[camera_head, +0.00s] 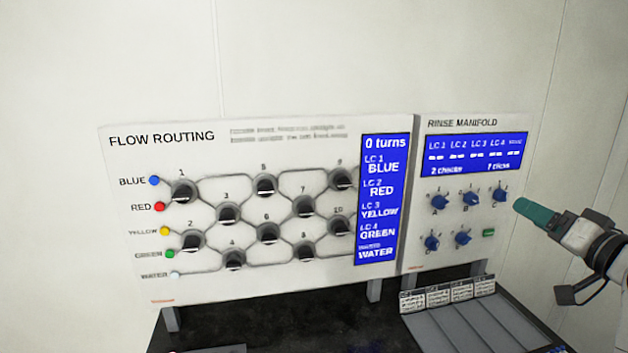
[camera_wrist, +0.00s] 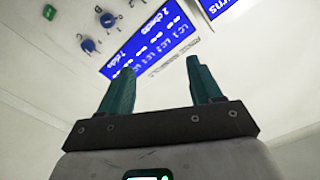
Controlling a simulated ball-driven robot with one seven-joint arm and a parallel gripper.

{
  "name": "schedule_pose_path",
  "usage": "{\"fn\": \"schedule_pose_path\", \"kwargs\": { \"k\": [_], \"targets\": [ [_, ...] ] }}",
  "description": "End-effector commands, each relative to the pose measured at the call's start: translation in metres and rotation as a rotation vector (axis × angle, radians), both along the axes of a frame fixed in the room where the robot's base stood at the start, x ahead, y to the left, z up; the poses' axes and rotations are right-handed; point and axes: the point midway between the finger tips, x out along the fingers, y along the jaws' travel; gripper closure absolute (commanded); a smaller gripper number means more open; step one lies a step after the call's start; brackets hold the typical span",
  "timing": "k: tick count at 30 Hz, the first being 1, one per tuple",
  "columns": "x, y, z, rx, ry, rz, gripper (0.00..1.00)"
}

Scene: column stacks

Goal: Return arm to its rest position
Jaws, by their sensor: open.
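My gripper (camera_head: 535,214) is at the right of the head view, in front of the right edge of the rinse manifold panel (camera_head: 470,130). Its teal fingers point left toward the panel's knobs. In the wrist view my gripper (camera_wrist: 160,88) has its two teal fingers spread apart with nothing between them. Beyond them the panel appears upside down, with its blue screen (camera_wrist: 150,42), a green button (camera_wrist: 49,12) and blue knobs (camera_wrist: 88,45). I cannot tell from the head view how far the fingertips are from the panel.
The flow routing panel (camera_head: 290,150) stands left of the manifold, with several black knobs and a blue screen (camera_head: 381,200). Below is a dark bench (camera_head: 290,325) with a grey slotted tray (camera_head: 425,330) and labelled cards (camera_head: 447,293). The pale wall behind is bare.

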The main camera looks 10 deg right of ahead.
Motion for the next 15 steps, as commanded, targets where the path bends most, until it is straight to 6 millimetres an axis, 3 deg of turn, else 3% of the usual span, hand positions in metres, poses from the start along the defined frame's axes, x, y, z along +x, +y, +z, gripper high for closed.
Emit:
{"fn": "schedule_pose_path", "kwargs": {
  "k": [10,15],
  "targets": [
    [0.0,0.024,-0.04,-0.02,0.089,0.014,0.36],
    [-0.003,0.045,-0.076,-0.04,0.169,0.029,0.36]
  ]
}}
